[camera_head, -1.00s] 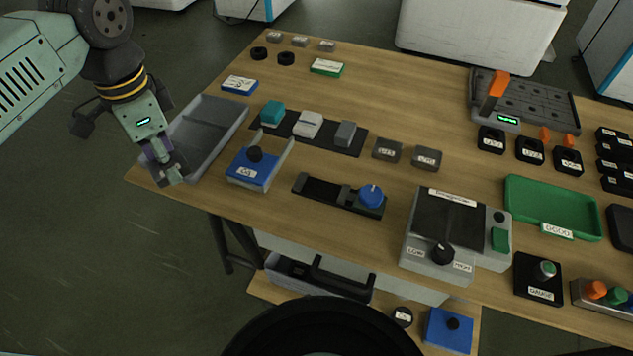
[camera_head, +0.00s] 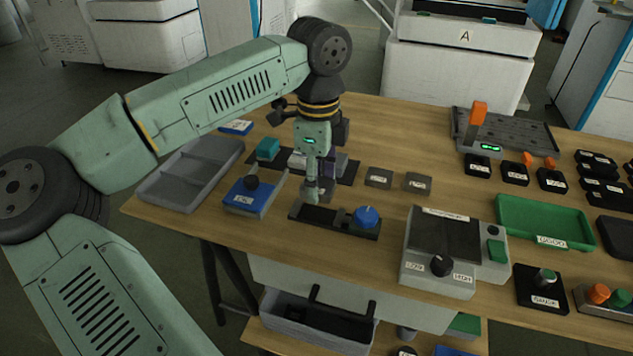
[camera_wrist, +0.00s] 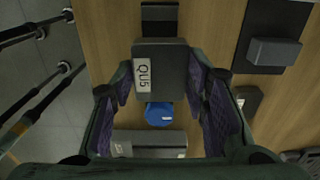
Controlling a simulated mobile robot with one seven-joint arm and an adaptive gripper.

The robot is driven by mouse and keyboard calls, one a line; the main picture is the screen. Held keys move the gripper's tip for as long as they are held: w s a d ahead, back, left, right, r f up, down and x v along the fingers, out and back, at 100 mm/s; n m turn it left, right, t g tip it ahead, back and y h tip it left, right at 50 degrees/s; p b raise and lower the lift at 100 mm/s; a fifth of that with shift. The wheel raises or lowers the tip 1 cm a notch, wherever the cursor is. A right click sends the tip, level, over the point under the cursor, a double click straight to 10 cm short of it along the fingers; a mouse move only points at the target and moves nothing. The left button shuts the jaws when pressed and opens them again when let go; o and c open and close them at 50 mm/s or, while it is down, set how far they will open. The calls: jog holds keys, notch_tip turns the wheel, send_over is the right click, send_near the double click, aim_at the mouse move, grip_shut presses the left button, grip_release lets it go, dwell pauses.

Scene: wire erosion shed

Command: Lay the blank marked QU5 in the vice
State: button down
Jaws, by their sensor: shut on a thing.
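The blank marked QU5 (camera_wrist: 165,70) is a dark grey block with a white label, between the purple-padded fingers of my gripper (camera_wrist: 163,88) in the wrist view. My gripper (camera_head: 312,197) is shut on it and points down over the left part of the vice in the head view. The vice (camera_head: 324,217) is a low black body with a blue knob (camera_head: 366,216) at its right end. In the wrist view the blue knob (camera_wrist: 158,114) shows just below the blank. The blank hides the middle of the vice there, so I cannot tell whether they touch.
A blue box with a black knob (camera_head: 243,199) stands left of the vice, and a grey tray (camera_head: 165,192) lies beyond it. Two labelled grey blocks (camera_head: 378,178) (camera_head: 418,183) sit behind. A demagnetizer (camera_head: 440,280) stands at the right. A dark mat with blocks lies behind my gripper.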

aim_at(318, 214)
jog(key=shift+f+b, duration=1)
jog(key=shift+f, duration=1.15)
jog(key=shift+f+b, duration=0.75)
jog(key=shift+b, duration=0.25)
dwell(0.4)
jog(key=c, duration=0.8)
grip_release()
jog(key=shift+c, duration=0.2)
jog(key=shift+o, duration=0.5)
jog(key=shift+o, duration=1.4)
jog(key=shift+r, duration=0.15)
jog(key=shift+r+p, duration=1.9)
jog(key=shift+r, duration=1.5)
